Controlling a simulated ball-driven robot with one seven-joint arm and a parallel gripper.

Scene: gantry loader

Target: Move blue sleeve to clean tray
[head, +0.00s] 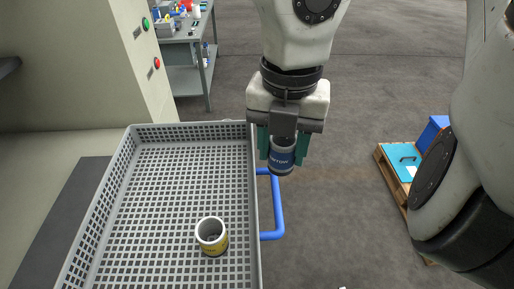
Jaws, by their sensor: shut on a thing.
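A yellow-banded sleeve (211,236) with an open grey top stands upright in the tray, towards the front right. I cannot tell whether this tray is the clean tray.
A blue tubular handle (279,212) sticks out from the tray's right side. A cabinet with green and red buttons (133,60) stands at the back left, a cluttered workbench (187,60) behind. A pallet with blue boxes (398,165) is at the right. Most of the tray is empty.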

